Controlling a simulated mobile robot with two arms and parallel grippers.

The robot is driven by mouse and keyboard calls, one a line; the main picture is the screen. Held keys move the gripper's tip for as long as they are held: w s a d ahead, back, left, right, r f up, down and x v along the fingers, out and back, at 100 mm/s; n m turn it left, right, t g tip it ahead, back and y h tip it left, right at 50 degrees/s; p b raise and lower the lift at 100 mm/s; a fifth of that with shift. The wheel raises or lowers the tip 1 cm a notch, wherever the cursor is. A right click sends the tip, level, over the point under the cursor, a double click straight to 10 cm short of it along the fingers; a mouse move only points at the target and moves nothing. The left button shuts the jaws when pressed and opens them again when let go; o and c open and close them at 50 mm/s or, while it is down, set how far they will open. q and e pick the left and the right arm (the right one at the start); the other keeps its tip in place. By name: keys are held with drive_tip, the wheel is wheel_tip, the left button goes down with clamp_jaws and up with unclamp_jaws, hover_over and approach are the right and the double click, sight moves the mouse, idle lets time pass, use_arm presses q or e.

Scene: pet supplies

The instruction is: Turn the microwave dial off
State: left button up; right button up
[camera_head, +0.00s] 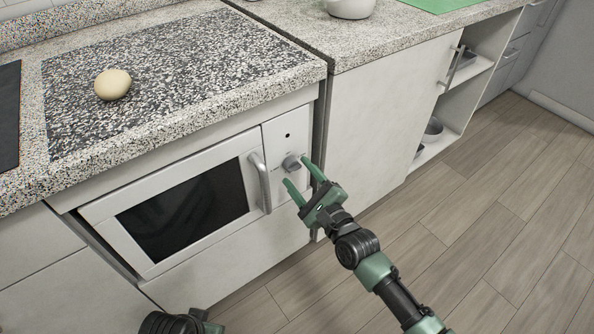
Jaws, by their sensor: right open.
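The white microwave (148,259) is built in below the counter, with a dark window and a grey vertical handle. Its door looks shut. The grey dial (291,163) sits on the panel to the right of the handle. My right gripper (302,176) is in front of the panel, open, its two green fingers pointing at the dial, one on each side of it in the picture. I cannot tell whether the fingers touch the dial. Part of my left arm shows at the bottom edge; its fingertips are not visible.
A speckled counter (240,85) runs above the microwave, with a round beige item (112,84) on it. A white bowl (350,7) and a green board (440,3) are at the back. Open shelves (466,75) stand at right. The wooden floor (500,190) is clear at right.

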sight(292, 166)
drive_tip(key=shift+x, duration=1.1)
clamp_jaws()
use_arm(q)
drive_tip(key=shift+r, duration=0.75)
